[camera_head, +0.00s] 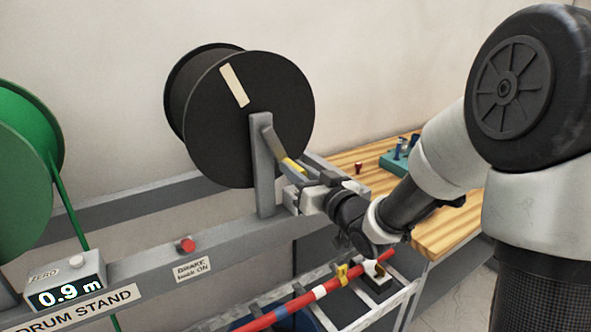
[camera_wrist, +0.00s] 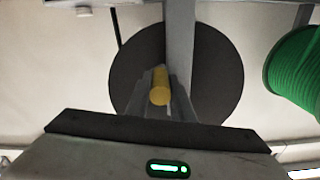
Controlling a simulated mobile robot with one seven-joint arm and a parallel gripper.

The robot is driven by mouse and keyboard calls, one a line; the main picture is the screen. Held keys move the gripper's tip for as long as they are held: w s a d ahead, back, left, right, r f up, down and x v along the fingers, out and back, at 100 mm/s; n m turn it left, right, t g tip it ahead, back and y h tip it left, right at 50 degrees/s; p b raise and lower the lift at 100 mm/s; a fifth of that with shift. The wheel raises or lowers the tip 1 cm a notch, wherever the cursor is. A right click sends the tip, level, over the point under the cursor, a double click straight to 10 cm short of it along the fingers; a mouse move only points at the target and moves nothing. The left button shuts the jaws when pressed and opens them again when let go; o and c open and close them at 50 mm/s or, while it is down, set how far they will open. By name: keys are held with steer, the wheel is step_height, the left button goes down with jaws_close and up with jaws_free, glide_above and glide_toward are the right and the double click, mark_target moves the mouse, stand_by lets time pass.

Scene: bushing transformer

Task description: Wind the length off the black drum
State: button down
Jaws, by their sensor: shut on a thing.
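The black drum (camera_head: 225,120) stands upright on the drum stand (camera_head: 215,230), with a pale strip on its face. It also shows in the wrist view (camera_wrist: 222,75). A grey crank arm (camera_head: 272,145) comes off its hub by the upright post and ends in a yellow crank handle (camera_head: 293,165). My gripper (camera_head: 301,180) is shut on this handle, low and right of the hub. In the wrist view the yellow handle (camera_wrist: 160,86) sits between my grey fingers. A length display (camera_head: 66,292) on the stand reads 0.9 m.
A green drum (camera_head: 22,170) stands at the left, its green line running down. A red button (camera_head: 186,245) sits above a brake label (camera_head: 192,269). A wooden bench (camera_head: 450,228) with small parts is behind my arm.

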steer(key=s+a+m, duration=0.1)
steer(key=s+a+m+b, duration=0.1)
steer(key=a, duration=0.1)
steer(key=shift+f+m, duration=0.35)
steer(key=shift+m, duration=0.05)
steer(key=c, duration=1.6)
jaws_free()
steer(key=shift+o, duration=0.2)
steer(key=shift+d, duration=0.1)
